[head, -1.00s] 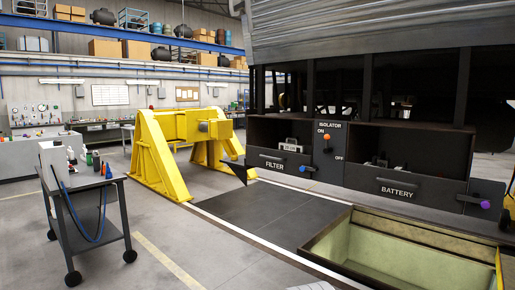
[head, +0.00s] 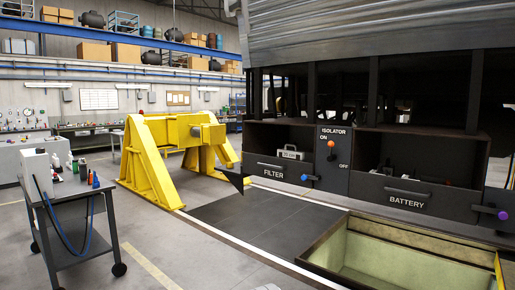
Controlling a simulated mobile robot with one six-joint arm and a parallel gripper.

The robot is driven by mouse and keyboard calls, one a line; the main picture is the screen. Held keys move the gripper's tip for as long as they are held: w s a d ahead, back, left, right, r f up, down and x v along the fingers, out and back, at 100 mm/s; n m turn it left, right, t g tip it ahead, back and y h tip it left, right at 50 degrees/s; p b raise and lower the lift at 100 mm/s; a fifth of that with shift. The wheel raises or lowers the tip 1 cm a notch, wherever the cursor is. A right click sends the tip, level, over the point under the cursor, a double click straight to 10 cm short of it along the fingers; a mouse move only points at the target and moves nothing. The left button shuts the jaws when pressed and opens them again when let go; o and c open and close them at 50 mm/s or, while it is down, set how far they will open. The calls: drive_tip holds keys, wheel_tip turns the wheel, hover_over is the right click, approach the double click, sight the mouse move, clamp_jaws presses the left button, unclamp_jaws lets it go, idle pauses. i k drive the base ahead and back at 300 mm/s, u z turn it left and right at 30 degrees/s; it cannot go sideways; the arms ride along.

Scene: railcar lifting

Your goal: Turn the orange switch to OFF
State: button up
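The orange switch (head: 331,144) is a small knob on the dark ISOLATOR panel (head: 334,178) under the railcar (head: 350,30). The orange knob is at the top, beside the ON label, with a dark part below it. The OFF label (head: 343,166) is lower right of the knob. My gripper is not in view, and nothing touches the switch.
The FILTER box (head: 273,174) with a blue knob is left of the panel, the BATTERY box (head: 407,200) with a purple knob right. An open pit (head: 385,255) lies in front. A yellow stand (head: 150,160) and cart (head: 75,215) are left. Floor between is clear.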

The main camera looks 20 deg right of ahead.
sight(330, 157)
drive_tip(key=z, duration=0.35)
drive_tip(key=i, duration=1.25)
drive_tip(key=z, duration=0.8)
drive_tip(key=i, duration=0.4)
drive_tip(key=z, duration=0.25)
drive_tip(key=k, duration=0.8)
drive_tip(key=z, duration=0.2)
drive_tip(key=i, duration=0.8)
drive_tip(key=u, duration=0.05)
